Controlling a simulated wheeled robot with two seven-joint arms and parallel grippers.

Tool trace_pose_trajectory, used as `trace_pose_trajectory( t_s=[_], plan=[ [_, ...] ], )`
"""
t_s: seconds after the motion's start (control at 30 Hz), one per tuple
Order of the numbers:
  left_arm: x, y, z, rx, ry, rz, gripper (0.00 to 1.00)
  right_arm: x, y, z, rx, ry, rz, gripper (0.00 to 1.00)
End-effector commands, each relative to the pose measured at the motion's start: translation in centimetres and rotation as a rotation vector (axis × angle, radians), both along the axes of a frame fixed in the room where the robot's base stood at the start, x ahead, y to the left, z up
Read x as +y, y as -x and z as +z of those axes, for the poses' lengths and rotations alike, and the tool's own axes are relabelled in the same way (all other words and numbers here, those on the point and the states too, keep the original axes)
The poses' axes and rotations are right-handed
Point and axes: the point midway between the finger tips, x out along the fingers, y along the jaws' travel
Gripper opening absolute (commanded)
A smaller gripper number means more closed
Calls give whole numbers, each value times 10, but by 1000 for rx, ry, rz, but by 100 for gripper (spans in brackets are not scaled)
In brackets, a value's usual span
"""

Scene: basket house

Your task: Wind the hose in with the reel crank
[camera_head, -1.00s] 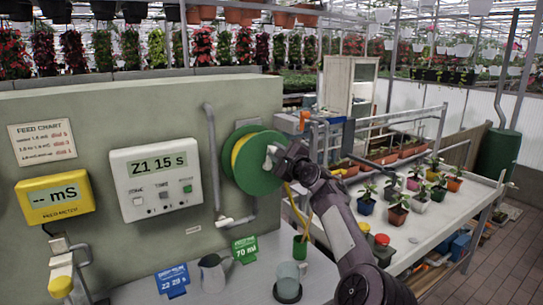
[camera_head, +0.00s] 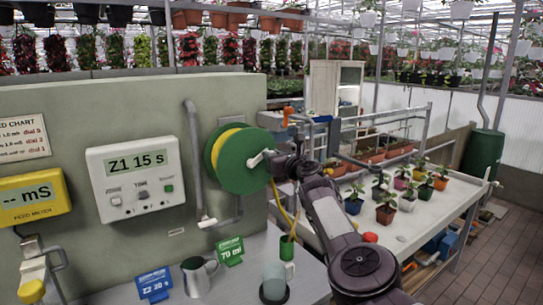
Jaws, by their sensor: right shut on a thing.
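The green hose reel (camera_head: 236,170) is mounted on the grey wall panel, with yellow hose (camera_head: 217,146) wound between its discs. A length of yellow hose (camera_head: 280,203) hangs down from the reel's right side. The pale crank (camera_head: 258,160) stands out from the reel's front disc, pointing up and right. My right gripper (camera_head: 270,158) is at the crank's outer end and is shut on it; the dark wrist partly hides the contact. My left gripper is out of view.
A control box (camera_head: 138,181) reading "Z1 15 s" and a yellow feed meter (camera_head: 32,200) are on the panel. Potted plants stand on the bench (camera_head: 418,225) at right.

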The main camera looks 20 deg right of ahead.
Motion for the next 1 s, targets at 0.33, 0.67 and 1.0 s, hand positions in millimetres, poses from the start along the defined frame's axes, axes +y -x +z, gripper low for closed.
trace_pose_trajectory(
  t_s=[0.33, 0.67, 1.0],
  plan=[
    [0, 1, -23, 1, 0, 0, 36, -3, -1, -28, 117, -315, 1, 0],
    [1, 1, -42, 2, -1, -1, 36, -2, -1, -47, 221, -610, 2, 0],
    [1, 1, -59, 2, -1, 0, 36, 3, 1, -65, 327, -915, 2, 0]
  ],
)
